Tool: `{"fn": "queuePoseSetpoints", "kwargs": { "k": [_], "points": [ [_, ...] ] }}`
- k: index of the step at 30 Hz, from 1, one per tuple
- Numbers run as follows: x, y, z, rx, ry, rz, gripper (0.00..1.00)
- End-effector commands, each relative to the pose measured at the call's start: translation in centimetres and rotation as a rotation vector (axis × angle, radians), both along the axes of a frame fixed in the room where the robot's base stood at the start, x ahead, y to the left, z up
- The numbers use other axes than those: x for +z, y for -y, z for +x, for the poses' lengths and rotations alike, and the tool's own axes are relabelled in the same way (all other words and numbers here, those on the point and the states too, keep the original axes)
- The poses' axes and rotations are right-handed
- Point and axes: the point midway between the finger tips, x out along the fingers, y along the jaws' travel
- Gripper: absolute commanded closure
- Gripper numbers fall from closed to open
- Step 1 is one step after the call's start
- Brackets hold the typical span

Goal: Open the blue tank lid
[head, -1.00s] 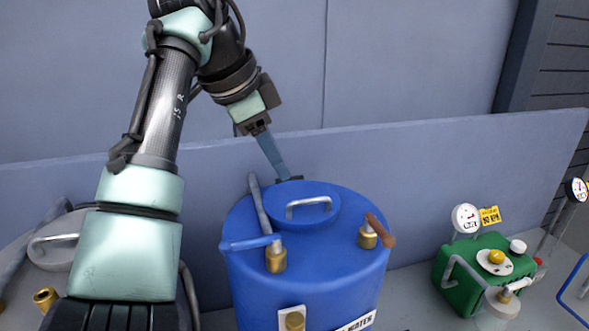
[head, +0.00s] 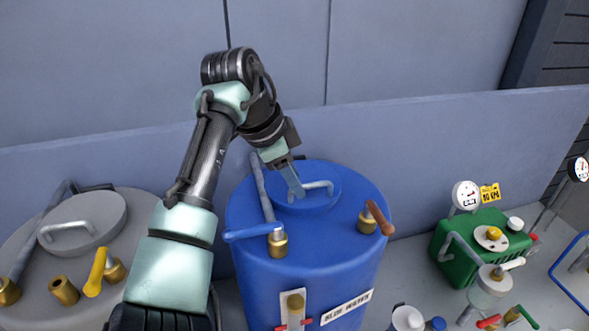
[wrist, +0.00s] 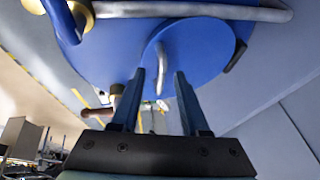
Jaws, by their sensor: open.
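The blue tank (head: 310,258) stands in the middle of the head view. Its round blue lid (head: 322,172) lies flat on top, shut, with a pale grey bar handle (head: 320,185). My gripper (head: 299,193) reaches down over the lid at the left end of the handle. In the wrist view my gripper (wrist: 160,75) is open, with its two fingers apart. The handle (wrist: 162,66) shows between the fingertips against the lid (wrist: 200,50). I cannot tell whether either finger touches it.
A blue-handled valve (head: 254,233) and a brown-handled valve (head: 378,218) stand on the tank top, near the lid. A grey pipe (head: 262,190) rises left of it. A grey tank (head: 135,215) is at left, a green container (head: 470,240) at right. A low wall (head: 440,150) runs behind.

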Motion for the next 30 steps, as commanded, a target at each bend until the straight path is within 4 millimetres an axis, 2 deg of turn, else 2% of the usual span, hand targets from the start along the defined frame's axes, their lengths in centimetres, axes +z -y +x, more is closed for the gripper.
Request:
{"fn": "queuePoseSetpoints", "kwargs": {
  "k": [11,14,19,30],
  "points": [
    [-0.79,0.25,0.22,0.000,0.000,0.000,0.55],
    [-0.78,0.24,0.22,0.000,0.000,0.000,0.70],
    [-0.75,0.23,0.21,0.000,0.000,0.000,1.00],
    [-0.79,0.24,0.20,0.000,-0.001,0.001,1.00]
  ]
}}
